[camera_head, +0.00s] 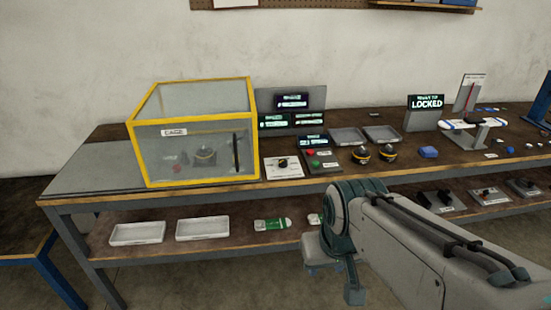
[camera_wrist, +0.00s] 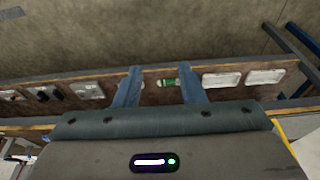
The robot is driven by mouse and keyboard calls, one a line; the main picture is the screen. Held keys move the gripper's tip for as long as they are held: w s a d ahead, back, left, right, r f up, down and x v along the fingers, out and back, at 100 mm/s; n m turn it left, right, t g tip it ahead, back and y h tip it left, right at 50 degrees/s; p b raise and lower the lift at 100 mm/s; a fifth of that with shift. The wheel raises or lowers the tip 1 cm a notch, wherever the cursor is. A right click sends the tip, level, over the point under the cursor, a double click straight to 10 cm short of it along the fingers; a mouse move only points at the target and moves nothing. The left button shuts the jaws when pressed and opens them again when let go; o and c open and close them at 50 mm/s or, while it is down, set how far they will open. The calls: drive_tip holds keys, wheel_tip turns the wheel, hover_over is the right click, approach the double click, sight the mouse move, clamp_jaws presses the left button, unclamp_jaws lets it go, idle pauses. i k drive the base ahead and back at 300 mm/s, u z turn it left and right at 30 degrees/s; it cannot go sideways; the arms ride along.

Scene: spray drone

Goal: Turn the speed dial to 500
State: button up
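A white panel with a black round knob (camera_head: 282,163), which looks like the speed dial, sits on the bench top just right of the yellow-framed case. Its markings and setting are too small to read. My gripper (camera_wrist: 160,72) shows in the wrist view with its two blue-grey fingers apart and nothing between them. In the head view my arm is at the lower right, in front of the bench and well away from the knob. The knob is not recognisable in the wrist view.
The clear case with yellow edges (camera_head: 197,84) stands left of the knob. Dark display screens (camera_head: 292,101) are behind it. A panel with red and green buttons (camera_head: 318,159) is to its right. The lower shelf holds white trays (camera_head: 137,233) and a green-and-white item (camera_head: 272,224).

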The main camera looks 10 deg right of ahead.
sight(282, 163)
drive_tip(key=z, duration=0.05)
drive_tip(key=i, duration=1.25)
drive_tip(key=u, duration=0.05)
